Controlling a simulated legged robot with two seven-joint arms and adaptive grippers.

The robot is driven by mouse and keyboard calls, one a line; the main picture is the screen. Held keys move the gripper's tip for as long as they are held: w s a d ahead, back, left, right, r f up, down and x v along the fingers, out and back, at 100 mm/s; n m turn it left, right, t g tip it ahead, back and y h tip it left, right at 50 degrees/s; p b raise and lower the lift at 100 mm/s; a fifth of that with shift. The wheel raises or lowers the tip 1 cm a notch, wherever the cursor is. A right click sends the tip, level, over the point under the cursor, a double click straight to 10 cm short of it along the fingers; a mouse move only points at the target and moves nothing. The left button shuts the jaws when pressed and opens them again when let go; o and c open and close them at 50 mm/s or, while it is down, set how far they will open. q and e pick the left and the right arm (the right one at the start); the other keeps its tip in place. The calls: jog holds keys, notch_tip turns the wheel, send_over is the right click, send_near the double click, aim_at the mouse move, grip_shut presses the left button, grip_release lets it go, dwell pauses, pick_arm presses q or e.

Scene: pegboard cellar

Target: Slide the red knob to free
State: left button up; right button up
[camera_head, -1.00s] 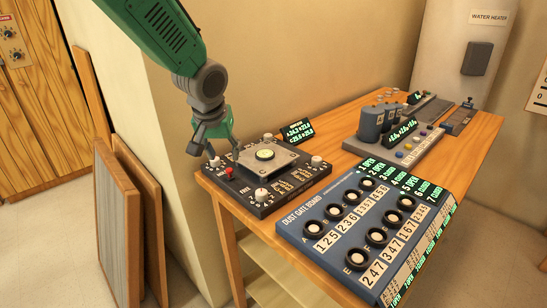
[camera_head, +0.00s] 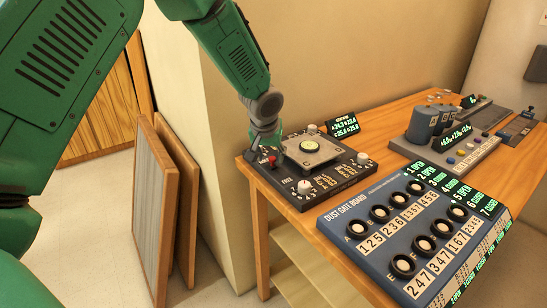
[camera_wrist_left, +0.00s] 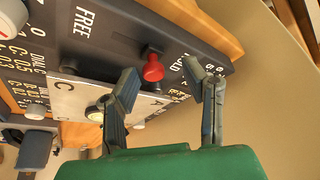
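The red knob (camera_head: 271,160) stands at the left edge of a dark control box (camera_head: 337,182) with a light metal plate (camera_head: 312,152). In the left wrist view the red knob (camera_wrist_left: 153,68) is in a slot between the words FREE and HOLD, nearer HOLD. My left gripper (camera_head: 262,143) is over that edge of the box. In the left wrist view its fingers (camera_wrist_left: 162,72) are open, spread on either side of the knob with gaps; I cannot tell whether either touches it. In the head view the gripper hides part of the box's far left corner. My right gripper is not in view.
The blue dust gate board (camera_head: 345,217) lies to the right on the wooden table (camera_head: 259,171). A wall is close behind; panels (camera_head: 152,215) lean at the left.

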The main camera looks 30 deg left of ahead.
aim_at(281, 171)
pick_arm(q)
jog(key=shift+a+f, duration=0.4)
jog(key=shift+a, duration=0.3)
jog(key=shift+d, duration=0.25)
jog(key=d, duration=0.1)
jog(key=d+r, duration=0.1)
jog(key=shift+d, duration=0.4)
grip_shut()
jog(key=shift+w+d+r, duration=0.1)
jog(key=shift+s+d+f, duration=0.2)
jog(key=shift+s+f, duration=0.2)
jog(key=shift+s, duration=0.2)
jog(key=shift+s+d+f, duration=0.1)
jog(key=shift+d, duration=0.6)
grip_release()
jog(key=shift+d, duration=0.2)
jog(key=shift+a, duration=0.1)
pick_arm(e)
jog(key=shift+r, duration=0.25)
pick_arm(q)
jog(key=shift+a, duration=0.1)
